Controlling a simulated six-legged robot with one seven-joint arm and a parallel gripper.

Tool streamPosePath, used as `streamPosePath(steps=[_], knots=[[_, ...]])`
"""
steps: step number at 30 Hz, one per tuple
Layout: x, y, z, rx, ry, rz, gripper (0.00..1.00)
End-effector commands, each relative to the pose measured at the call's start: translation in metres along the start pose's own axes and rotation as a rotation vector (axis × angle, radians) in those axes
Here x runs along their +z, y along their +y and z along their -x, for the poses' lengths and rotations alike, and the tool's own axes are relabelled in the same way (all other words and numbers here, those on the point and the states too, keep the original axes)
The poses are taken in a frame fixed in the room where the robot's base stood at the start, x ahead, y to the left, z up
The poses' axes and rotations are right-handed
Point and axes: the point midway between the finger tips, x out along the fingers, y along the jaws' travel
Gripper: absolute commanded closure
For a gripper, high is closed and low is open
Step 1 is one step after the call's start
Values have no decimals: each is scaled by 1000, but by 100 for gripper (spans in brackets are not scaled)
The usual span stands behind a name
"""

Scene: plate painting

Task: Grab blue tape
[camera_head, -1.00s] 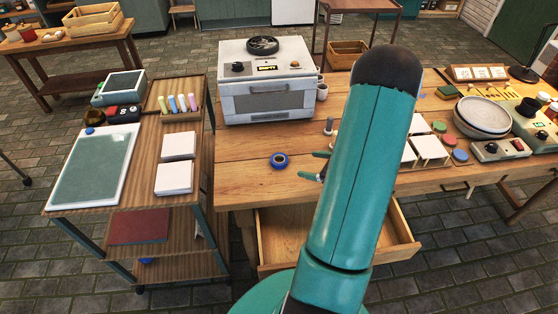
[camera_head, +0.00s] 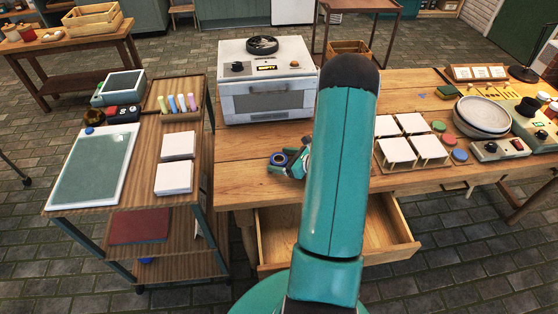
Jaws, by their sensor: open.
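The blue tape (camera_head: 279,158) is a small blue ring lying on the wooden table, in front of the grey oven. My gripper (camera_head: 279,165) is at the tape, its teal fingers open on the tape's near side and right side. Whether the fingers touch the tape I cannot tell at this size. My arm comes up from the bottom of the view and hides the table just right of the gripper.
The grey oven (camera_head: 266,88) stands behind the tape. An open drawer (camera_head: 278,232) sticks out below the table's front edge. A wooden cart (camera_head: 150,150) stands to the left. The table left of the tape is clear.

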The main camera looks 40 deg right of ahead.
Motion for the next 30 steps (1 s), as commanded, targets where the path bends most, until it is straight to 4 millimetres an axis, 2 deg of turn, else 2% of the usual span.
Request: streamPosePath(steps=[3, 10, 22, 28, 30], knots=[[0, 0, 0, 0, 0, 0, 22], [0, 0, 1, 0, 0, 0, 67], [4, 0, 2, 0, 0, 1, 68], [23, -1, 10, -2, -1, 3, 68], [34, -2, 19, -5, -1, 4, 68]])
